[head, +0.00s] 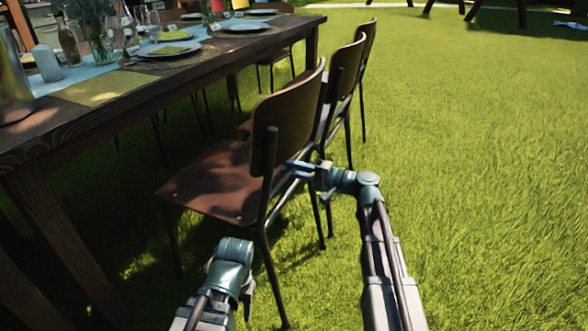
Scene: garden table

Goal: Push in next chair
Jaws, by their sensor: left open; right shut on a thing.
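The nearest chair (217,183) has a brown wooden seat and backrest on a dark metal frame. It stands at the long side of the wooden table (165,88), its seat towards the table and its back towards the grass. My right gripper (300,168) is shut on the chair's metal frame, just below the backrest. My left gripper (247,297) is open and low in front of the chair, apart from it; its fingertips are hard to make out. Two more chairs, a second (343,72) and a third (368,45), stand in line behind along the same side.
The table carries plates (168,49), glasses, a candle (46,63), a vase and a metal jug (12,85) near its edge. A table leg (62,225) stands left of the nearest chair. Open grass (480,150) lies to the right.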

